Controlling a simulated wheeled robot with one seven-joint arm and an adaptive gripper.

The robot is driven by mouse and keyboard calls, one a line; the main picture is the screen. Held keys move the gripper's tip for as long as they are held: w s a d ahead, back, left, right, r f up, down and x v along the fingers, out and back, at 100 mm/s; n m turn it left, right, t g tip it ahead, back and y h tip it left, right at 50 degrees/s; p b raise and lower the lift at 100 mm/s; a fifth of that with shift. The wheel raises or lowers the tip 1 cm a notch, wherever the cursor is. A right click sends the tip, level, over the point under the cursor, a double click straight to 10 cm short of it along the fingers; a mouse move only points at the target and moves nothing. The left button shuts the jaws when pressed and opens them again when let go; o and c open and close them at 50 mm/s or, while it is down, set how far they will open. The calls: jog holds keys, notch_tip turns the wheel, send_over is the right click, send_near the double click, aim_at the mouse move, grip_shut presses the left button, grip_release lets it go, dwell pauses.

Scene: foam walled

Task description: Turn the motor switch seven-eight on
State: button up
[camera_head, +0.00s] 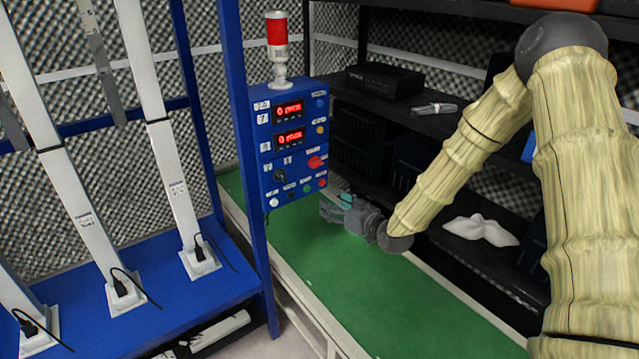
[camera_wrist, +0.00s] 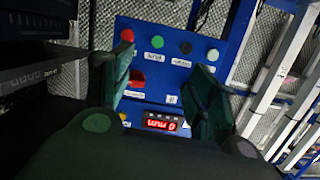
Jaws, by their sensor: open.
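A blue control box (camera_head: 290,150) with two lit red displays faces my arm. A black rotary knob (camera_head: 280,176) and a red switch (camera_head: 316,162) sit below the displays; their labels are too small to read surely, so I cannot tell which is switch seven-eight. The red switch also shows in the wrist view (camera_wrist: 137,77), beside the left finger. My gripper (camera_head: 338,205) is at the box's lower right in the head view. In the wrist view my gripper (camera_wrist: 158,80) is open and empty, its fingers framing the upside-down panel. Contact with the panel is not visible.
Several coloured buttons line the box's lower edge, including a green one (camera_wrist: 156,42). A red signal lamp (camera_head: 277,30) stands on top. A blue rack (camera_head: 150,300) with white uprights is left. Dark shelves (camera_head: 480,190) stand behind my arm. The green surface (camera_head: 370,290) in front is clear.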

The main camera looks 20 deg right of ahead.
jog(key=n+t+b, duration=0.1)
jog(key=t+b, duration=0.1)
send_near(319, 166)
jog(key=shift+y, duration=0.4)
jog(key=x, duration=0.9)
jog(key=shift+w+d+p, duration=0.1)
jog(key=shift+w+p, duration=0.2)
jog(key=shift+p, duration=0.05)
jog(key=c, duration=1)
